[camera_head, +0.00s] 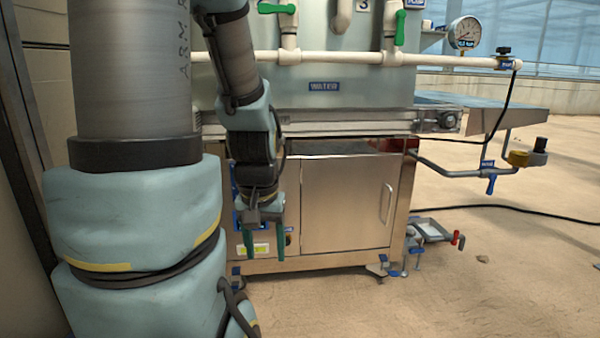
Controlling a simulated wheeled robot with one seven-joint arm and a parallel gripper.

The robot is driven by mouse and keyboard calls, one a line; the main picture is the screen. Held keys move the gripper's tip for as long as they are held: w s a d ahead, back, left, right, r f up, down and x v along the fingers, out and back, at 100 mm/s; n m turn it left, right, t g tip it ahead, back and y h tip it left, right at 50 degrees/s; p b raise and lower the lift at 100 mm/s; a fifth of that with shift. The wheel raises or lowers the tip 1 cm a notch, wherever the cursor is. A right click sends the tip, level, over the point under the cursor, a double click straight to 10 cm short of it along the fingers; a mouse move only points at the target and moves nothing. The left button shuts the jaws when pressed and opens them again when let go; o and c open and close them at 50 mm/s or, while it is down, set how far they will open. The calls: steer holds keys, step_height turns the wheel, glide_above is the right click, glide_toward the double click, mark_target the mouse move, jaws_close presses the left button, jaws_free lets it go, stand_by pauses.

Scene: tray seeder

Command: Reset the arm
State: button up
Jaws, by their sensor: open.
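My arm comes down from the top left of the head view, with grey tubes and pale blue joints. My gripper (264,240) hangs at its end, pointing down, with two green fingers apart and nothing between them. It is in front of the lower left of the steel cabinet (345,205), left of the cabinet door. Whether it touches the cabinet cannot be told from this view.
Above the cabinet are a pale blue tank labelled WATER (323,87), white pipes with green valve handles (399,28) and a pressure gauge (464,33). A black cable (530,212) crosses the otherwise mostly clear floor.

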step_height(320, 180, up, 35)
steer(key=p, duration=3.3)
steer(key=shift+r+p, duration=0.15)
steer(key=shift+p, duration=0.15)
